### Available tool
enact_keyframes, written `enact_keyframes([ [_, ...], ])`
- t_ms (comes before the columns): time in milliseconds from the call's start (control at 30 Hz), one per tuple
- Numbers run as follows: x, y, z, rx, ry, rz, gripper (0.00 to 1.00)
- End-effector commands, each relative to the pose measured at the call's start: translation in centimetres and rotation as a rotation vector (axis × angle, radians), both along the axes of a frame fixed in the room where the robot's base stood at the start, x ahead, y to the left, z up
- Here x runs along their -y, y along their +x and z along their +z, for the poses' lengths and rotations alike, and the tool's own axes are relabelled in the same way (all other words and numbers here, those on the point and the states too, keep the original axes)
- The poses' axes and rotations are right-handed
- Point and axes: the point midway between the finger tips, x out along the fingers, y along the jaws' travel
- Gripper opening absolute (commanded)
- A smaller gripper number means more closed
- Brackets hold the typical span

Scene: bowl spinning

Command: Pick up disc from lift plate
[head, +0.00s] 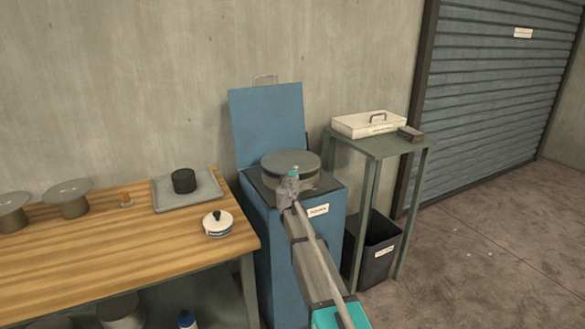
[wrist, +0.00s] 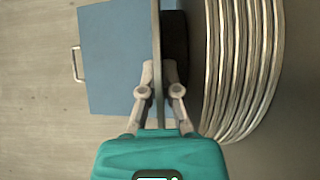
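A flat grey-green disc (head: 290,161) lies level at the top of the blue cabinet (head: 292,245). In the wrist view the disc (wrist: 157,30) shows edge-on as a thin strip. A stack of curved metal edges (wrist: 245,60) lies on its lower side, with a dark gap between. My gripper (head: 290,184) reaches the disc's front edge. In the wrist view its fingers (wrist: 158,72) are on either face of the disc and look closed against it. The lift plate cannot be made out.
The cabinet's blue lid (head: 267,125) stands open behind the disc. A wooden bench (head: 110,247) at left bears a tray (head: 210,193), a white-lidded pot (head: 218,224) and round-topped spools (head: 68,198). A side table (head: 385,146) at right bears a white box (head: 365,124); a black bin (head: 376,245) stands below.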

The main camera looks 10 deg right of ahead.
Motion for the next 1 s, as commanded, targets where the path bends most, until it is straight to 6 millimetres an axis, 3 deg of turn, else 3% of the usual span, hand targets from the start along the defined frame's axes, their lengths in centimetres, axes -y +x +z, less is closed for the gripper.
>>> enact_keyframes([
  [267,0.0,0.0,0.8,0.000,0.000,0.000,0.00],
  [600,0.0,0.0,3.7,0.000,0.000,0.000,0.00],
  [1000,0.4,-4.2,8.4,0.000,0.000,-0.001,0.00],
])
